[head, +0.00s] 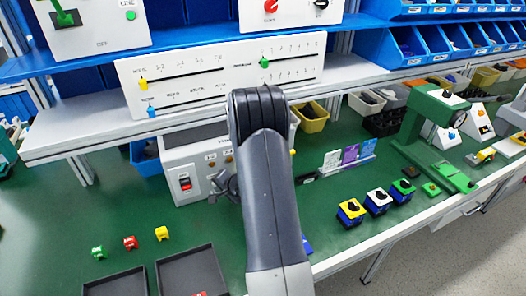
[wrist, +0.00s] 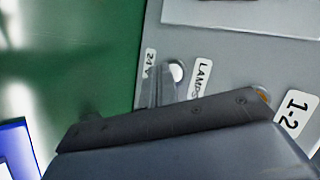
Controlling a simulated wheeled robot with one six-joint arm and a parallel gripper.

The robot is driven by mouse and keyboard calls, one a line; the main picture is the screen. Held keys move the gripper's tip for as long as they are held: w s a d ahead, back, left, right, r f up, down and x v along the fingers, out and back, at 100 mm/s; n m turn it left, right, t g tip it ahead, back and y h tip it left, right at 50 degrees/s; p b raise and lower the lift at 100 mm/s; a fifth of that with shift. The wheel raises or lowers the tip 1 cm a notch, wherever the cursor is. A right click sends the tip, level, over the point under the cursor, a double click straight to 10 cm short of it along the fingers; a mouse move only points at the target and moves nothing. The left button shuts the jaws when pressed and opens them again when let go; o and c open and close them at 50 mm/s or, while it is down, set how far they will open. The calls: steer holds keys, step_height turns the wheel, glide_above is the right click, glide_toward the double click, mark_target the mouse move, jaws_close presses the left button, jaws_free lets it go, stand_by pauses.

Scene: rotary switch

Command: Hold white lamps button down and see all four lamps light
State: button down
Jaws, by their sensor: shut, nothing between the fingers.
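A grey box (head: 180,160) stands on the green bench, with a red rocker switch (head: 185,183) on its front. In the wrist view, its panel (wrist: 220,60) has a round white button (wrist: 177,71) between the "24V" and "LAMPS" labels. My gripper (wrist: 158,88) is shut and empty, its tips close beside the button; I cannot tell whether they touch it. In the head view, my gripper (head: 222,186) is at the box's front and the button is hidden. One amber lamp (wrist: 263,95) shows partly beside "1-2". Small amber lamps (head: 211,157) show in the head view; whether they are lit is unclear.
A shelf with a white slider panel (head: 200,75) overhangs the box. Several small switch blocks (head: 378,200) and a green press (head: 430,125) stand to the right. Two dark trays (head: 190,272) lie front left.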

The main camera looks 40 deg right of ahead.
steer(key=shift+s+a, duration=0.15)
steer(key=shift+s, duration=0.35)
steer(key=shift+s+a+b, duration=0.1)
steer(key=shift+s+a, duration=0.15)
steer(key=shift+s, duration=0.55)
steer(key=shift+s+a+b, duration=0.15)
steer(key=shift+s+a, duration=0.05)
steer(key=shift+s, duration=0.65)
steer(key=shift+s+a+b, duration=0.1)
steer(key=shift+s+a, duration=0.15)
steer(key=shift+s, duration=0.55)
steer(key=shift+w, duration=0.15)
steer(key=shift+w+d, duration=0.25)
steer(key=shift+w, duration=0.45)
steer(key=shift+f+b, duration=0.25)
steer(key=shift+b, duration=1.2)
steer(key=shift+b, duration=0.85)
